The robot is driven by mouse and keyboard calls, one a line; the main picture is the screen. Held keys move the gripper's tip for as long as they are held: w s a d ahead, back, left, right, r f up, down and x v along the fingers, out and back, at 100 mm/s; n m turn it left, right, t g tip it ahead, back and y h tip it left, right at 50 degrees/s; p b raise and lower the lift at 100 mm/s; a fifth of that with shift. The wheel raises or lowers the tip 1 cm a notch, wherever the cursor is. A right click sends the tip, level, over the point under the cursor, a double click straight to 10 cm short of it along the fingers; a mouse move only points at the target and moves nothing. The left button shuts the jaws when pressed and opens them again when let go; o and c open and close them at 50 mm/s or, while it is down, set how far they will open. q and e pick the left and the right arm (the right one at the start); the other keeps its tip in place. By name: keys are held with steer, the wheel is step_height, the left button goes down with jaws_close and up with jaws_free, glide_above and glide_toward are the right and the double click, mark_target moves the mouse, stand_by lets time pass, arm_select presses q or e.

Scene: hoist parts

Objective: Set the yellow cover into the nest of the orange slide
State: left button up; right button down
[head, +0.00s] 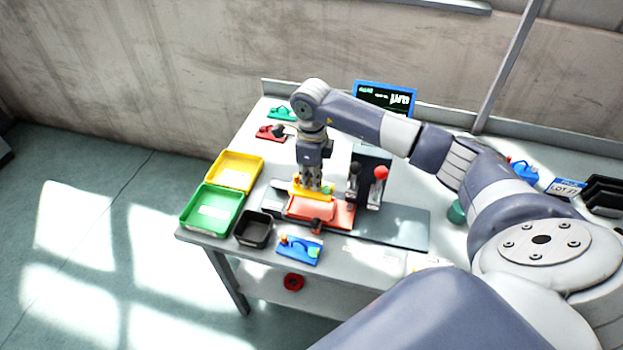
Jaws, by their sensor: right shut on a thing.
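My right gripper (312,186) points straight down over the table and is shut on the yellow cover (299,190). The cover is partly hidden by the fingers. It is right at the back part of the orange slide (311,209); I cannot tell whether it touches the slide or is held just above it. The nest itself is hard to make out behind the cover and fingers. The slide sits on a grey base plate (400,229). My left gripper is not in view.
Behind the slide's right end stands a dark fixture with a red-knobbed lever (380,173). A yellow tray (235,171), a green tray (212,210) and a black bin (254,229) are at the left. A blue part (300,249) lies in front. Red (271,132) and green (281,113) parts lie behind.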

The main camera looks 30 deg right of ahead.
steer(key=shift+f+b, duration=1.5)
steer(key=shift+f, duration=0.25)
steer(key=shift+f, duration=0.15)
steer(key=shift+f+b, duration=0.95)
steer(key=shift+f, duration=0.05)
steer(key=shift+f, duration=0.2)
steer(key=shift+f+b, duration=0.2)
steer(key=shift+b, duration=0.2)
steer(key=c, duration=1.7)
jaws_free()
